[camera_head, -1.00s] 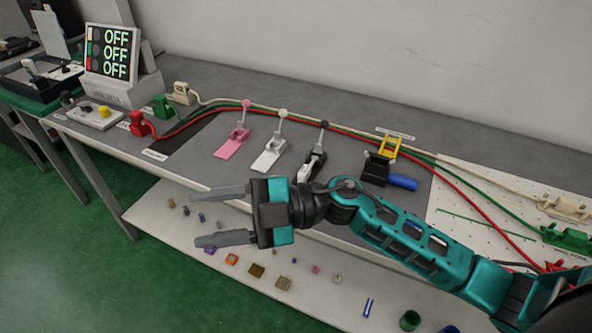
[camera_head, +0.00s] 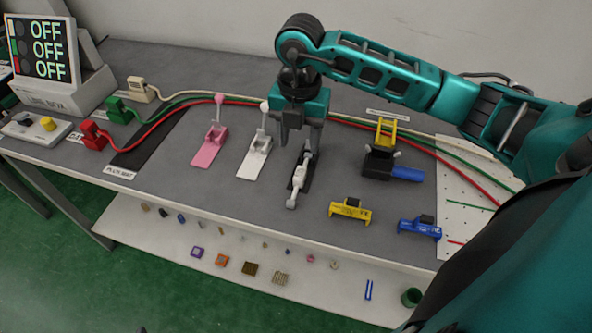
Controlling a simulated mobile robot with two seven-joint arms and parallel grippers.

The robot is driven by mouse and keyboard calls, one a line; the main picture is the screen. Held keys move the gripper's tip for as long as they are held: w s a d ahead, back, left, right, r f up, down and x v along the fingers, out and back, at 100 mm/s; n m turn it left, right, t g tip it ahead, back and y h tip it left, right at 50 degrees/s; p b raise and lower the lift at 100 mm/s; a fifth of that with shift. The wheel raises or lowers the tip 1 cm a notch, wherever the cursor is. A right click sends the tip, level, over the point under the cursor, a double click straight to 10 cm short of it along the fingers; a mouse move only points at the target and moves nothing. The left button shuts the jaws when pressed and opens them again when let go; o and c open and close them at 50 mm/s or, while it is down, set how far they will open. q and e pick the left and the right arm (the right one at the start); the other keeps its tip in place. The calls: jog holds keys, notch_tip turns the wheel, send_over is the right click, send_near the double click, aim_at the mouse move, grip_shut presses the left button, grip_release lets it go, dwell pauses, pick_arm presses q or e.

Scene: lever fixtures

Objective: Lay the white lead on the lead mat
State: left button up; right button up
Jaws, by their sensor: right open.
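The white lead is a cream cable with a cream plug (camera_head: 142,88) at the back left, beside the green and red plugs. Its cable runs right along the back of the table, behind my right gripper, and its far end is hidden by my arm. A dark mat (camera_head: 152,142) with a small label at its front edge lies right of the plugs; I cannot read the label surely. My right gripper (camera_head: 300,143) is open and points down over the black lever fixture (camera_head: 306,180), well right of the plug. My left gripper is not in view.
Pink (camera_head: 210,148) and white (camera_head: 254,160) lever fixtures stand left of the gripper. A black fixture with a yellow lever (camera_head: 378,165), a yellow block (camera_head: 349,211) and a blue block (camera_head: 419,228) are to the right. A screen (camera_head: 42,48) shows OFF on three lines.

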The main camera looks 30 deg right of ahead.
send_over(301, 171)
jog(key=f, duration=0.4)
jog(key=shift+a+f, duration=0.25)
jog(key=shift+f, duration=0.15)
jog(key=shift+d+f, duration=0.15)
jog(key=shift+f, duration=1.15)
jog(key=shift+d+f, duration=0.15)
jog(key=shift+f, duration=1.15)
grip_shut()
